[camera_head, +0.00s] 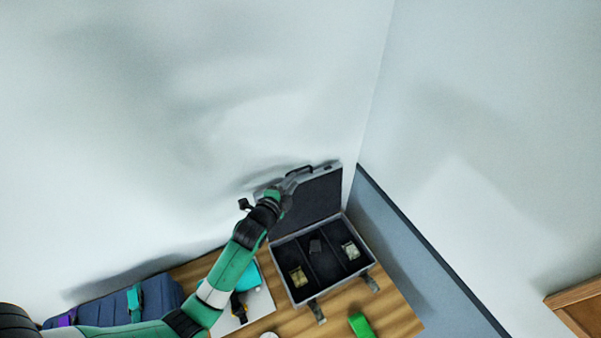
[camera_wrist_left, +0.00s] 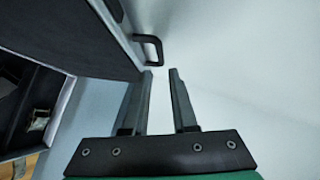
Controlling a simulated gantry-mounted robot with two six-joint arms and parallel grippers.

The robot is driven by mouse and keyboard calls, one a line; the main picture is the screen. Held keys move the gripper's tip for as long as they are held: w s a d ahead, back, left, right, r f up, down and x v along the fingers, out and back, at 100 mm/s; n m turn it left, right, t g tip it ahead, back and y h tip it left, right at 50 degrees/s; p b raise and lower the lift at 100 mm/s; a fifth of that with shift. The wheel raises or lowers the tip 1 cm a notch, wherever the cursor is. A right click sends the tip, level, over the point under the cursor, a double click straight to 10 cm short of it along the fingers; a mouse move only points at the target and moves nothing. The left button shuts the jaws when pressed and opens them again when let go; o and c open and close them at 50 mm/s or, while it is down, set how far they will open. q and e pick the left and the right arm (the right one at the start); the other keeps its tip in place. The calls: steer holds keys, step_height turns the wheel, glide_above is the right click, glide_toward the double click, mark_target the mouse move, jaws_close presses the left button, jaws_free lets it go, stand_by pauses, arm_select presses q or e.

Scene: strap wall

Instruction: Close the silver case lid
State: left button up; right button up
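The silver case (camera_head: 291,302) stands on the wooden table with its lid (camera_head: 318,198) raised, its dark lining showing. The lid's black handle (camera_head: 300,170) is on its top edge. My left gripper (camera_head: 288,184) is at the lid's upper left, by the handle. In the left wrist view my left gripper (camera_wrist_left: 161,71) is open with nothing between its fingers. There the handle (camera_wrist_left: 150,47) lies just beyond the left fingertip, and the lid (camera_wrist_left: 75,35) fills the upper left. I cannot tell whether a finger touches the lid. My right gripper is not in view.
The case's compartments hold small gold (camera_head: 298,276) and silvery (camera_head: 350,250) items. Two latches (camera_head: 318,312) hang at its front. A green block (camera_head: 361,325) lies in front. A teal item (camera_head: 249,277) and a blue bag (camera_head: 160,297) are left. Walls stand close behind and right.

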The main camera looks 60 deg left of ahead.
mark_target(301, 178)
arm_select(q)
steer(key=b+x, duration=0.1)
steer(key=x, duration=0.6)
steer(key=shift+w+a, duration=0.15)
steer(key=shift+a, duration=0.05)
jaws_close()
stand_by(1.0)
